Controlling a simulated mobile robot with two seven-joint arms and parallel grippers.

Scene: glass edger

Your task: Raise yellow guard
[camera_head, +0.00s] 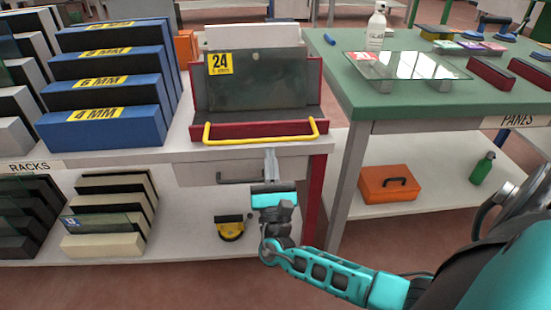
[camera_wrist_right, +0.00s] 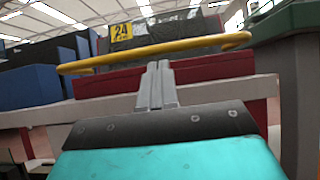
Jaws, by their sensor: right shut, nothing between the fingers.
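The yellow guard (camera_head: 260,137) is a yellow bar low across the front of the red edger (camera_head: 262,127), which holds a dark glass pane (camera_head: 258,82) with a yellow 24 label. In the right wrist view the guard (camera_wrist_right: 155,52) spans above and beyond my fingertips. My right gripper (camera_head: 270,153) is shut and empty, pointing up just below the right half of the guard; it also shows in the wrist view (camera_wrist_right: 158,68). I cannot tell whether the fingertips touch the bar. My left gripper is not in view.
A drawer handle (camera_head: 240,180) is on the bench front below the edger. Blue racks (camera_head: 107,128) stand to the left. A green table (camera_head: 400,105) with a glass pane stands to the right. A yellow-and-black tool (camera_head: 230,229) sits on the lower shelf, left of my right gripper.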

